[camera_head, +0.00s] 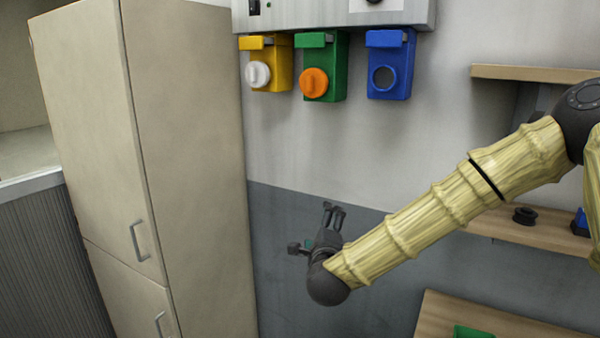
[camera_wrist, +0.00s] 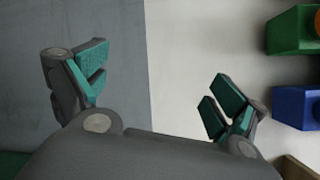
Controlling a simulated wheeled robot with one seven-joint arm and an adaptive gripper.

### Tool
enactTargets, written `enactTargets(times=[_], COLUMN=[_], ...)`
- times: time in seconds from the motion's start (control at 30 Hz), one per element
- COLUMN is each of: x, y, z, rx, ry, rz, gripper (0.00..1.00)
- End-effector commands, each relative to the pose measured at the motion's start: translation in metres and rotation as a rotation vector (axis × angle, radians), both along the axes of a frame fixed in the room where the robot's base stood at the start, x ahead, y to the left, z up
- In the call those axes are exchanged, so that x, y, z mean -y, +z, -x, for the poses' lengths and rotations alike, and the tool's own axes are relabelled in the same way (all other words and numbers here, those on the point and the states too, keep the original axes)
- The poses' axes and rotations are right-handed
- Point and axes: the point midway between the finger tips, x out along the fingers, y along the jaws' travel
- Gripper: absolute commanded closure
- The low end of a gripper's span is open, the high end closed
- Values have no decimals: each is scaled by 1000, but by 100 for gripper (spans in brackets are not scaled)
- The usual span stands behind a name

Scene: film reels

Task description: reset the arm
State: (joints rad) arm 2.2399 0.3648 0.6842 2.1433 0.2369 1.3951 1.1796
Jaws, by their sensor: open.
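My gripper (camera_head: 334,215) is in front of the grey lower part of the wall, below the yellow, green and blue boxes, at the end of my outstretched arm. In the wrist view my gripper (camera_wrist: 155,90) has its two teal-padded fingers spread wide apart. Nothing is between the fingers. It touches nothing that I can see.
A yellow box (camera_head: 284,61) with a white knob (camera_head: 257,74), a green box (camera_head: 331,56) with an orange knob (camera_head: 314,83) and a blue box (camera_head: 401,58) hang on the wall. A beige cabinet (camera_head: 190,150) stands left. Wooden shelves (camera_head: 535,73) are at right.

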Motion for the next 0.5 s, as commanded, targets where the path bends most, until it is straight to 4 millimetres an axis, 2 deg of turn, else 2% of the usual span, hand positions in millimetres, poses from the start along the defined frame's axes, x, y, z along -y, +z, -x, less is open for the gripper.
enactTargets(times=[0.03, 0.1, 0.27, 0.5], x=[-2, -3, -1, 13], y=[-31, -70, -158, -278], z=[7, 17, 49, 115], rx=[-46, -106, -244, -441], ry=[27, 68, 174, 366], rz=[61, 151, 349, 636], gripper=[4, 4, 4, 4])
